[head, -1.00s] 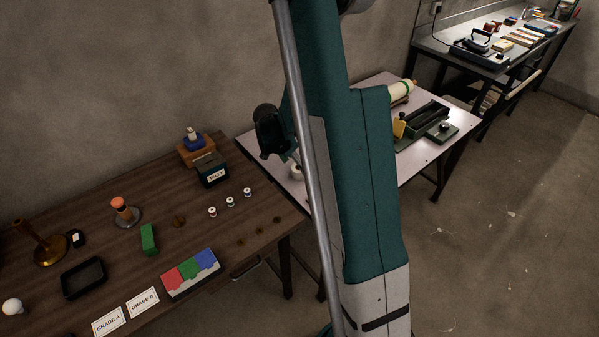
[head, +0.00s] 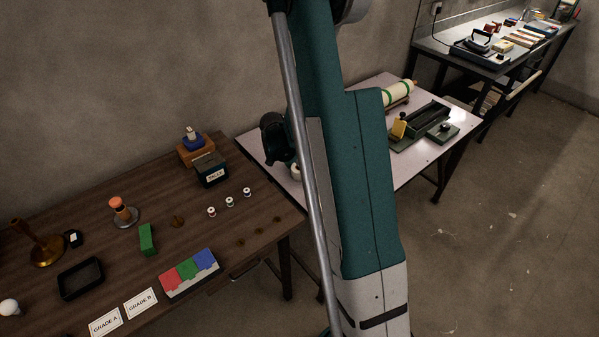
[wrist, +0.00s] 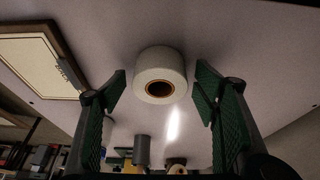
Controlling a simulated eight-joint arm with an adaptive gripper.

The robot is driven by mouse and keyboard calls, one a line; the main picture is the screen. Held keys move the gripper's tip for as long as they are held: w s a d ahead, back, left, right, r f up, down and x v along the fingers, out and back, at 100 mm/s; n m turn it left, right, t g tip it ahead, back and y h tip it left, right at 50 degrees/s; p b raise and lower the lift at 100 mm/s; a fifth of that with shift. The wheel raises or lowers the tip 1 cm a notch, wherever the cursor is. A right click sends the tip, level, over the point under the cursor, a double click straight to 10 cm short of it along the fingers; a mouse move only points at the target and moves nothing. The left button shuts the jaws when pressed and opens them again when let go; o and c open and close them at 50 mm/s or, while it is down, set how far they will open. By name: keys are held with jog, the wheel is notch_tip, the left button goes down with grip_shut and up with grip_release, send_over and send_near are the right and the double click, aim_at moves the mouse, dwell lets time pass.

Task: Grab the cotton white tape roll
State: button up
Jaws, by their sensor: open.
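The white tape roll (wrist: 161,67) sits on the pale table (wrist: 215,35) in the wrist view, its dark core hole facing the camera. My gripper (wrist: 160,92) is open, with one green-padded finger on each side of the roll and visible gaps between. The roll does not appear held. In the head view a small part of the white roll (head: 295,171) shows beside my arm on the pale table. My gripper (head: 277,140) shows there as a dark shape just above and left of the roll, partly hidden by my arm.
A framed panel (wrist: 35,62) lies on the left in the wrist view. A grey cylinder (wrist: 141,150) and other items stand beyond the roll. A brown table (head: 130,250) with several objects stands left.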

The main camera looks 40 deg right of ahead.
jog(key=c, duration=1)
jog(key=shift+r+p, duration=1.1)
jog(key=shift+r, duration=3.9)
